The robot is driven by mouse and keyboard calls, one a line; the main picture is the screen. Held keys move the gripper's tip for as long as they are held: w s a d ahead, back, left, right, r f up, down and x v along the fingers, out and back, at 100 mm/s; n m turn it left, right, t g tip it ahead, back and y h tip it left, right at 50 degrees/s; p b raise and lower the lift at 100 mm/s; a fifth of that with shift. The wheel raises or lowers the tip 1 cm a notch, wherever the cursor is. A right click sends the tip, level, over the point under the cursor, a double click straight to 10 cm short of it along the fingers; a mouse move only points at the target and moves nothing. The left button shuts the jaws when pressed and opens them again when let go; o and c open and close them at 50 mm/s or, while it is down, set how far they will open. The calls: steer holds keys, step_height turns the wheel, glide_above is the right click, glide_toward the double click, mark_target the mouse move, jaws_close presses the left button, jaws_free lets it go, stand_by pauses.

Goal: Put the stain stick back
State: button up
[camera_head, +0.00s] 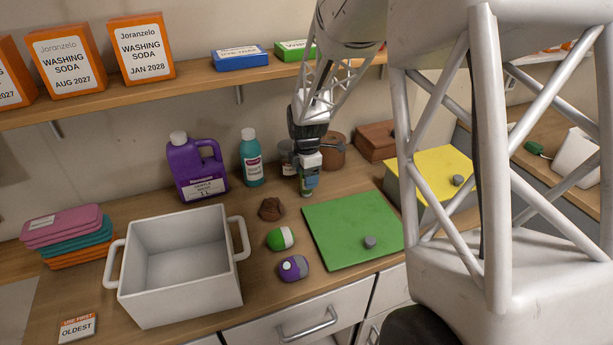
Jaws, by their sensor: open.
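My gripper (308,186) points down above the back of the wooden counter, behind the green board. Its jaws are open. A small item with blue and green parts shows at its fingertips; I cannot tell whether it stands between the jaws or is part of the gripper. No item is clearly readable as the stain stick. A green-and-white rounded item (281,239) and a purple-and-white rounded item (293,268) lie on the counter left of the green board (335,228). A small grey cylinder (370,242) stands on that board.
A white two-handled bin (180,310), a purple jug (197,170), a teal bottle (251,160) and a brown lump (271,208) are left of my gripper. A glass jar (287,158) and brown canister (334,150) stand close by it. A shelf (190,84) runs above.

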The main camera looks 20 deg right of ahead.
steer(key=shift+r, duration=2.6)
steer(key=shift+s+a+r+m, duration=0.25)
steer(key=shift+s+r+m, duration=0.05)
steer(key=shift+s+r, duration=0.2)
steer(key=s+a+r+m+t, duration=0.1)
steer(key=s+a+r+m, duration=0.25)
steer(key=s+r, duration=0.35)
steer(key=s+a+r+m, duration=0.3)
steer(key=s+r+m, duration=0.15)
steer(key=s, duration=0.45)
steer(key=s+a+r+m, duration=0.1)
steer(key=s+m, duration=0.3)
steer(key=s, duration=0.4)
steer(key=s+a+r+m+t, duration=0.1)
steer(key=s+a+m, duration=0.2)
steer(key=s, duration=0.6)
steer(key=m, duration=0.2)
steer(key=shift+s+m+t, duration=0.15)
steer(key=shift+m+t, duration=0.15)
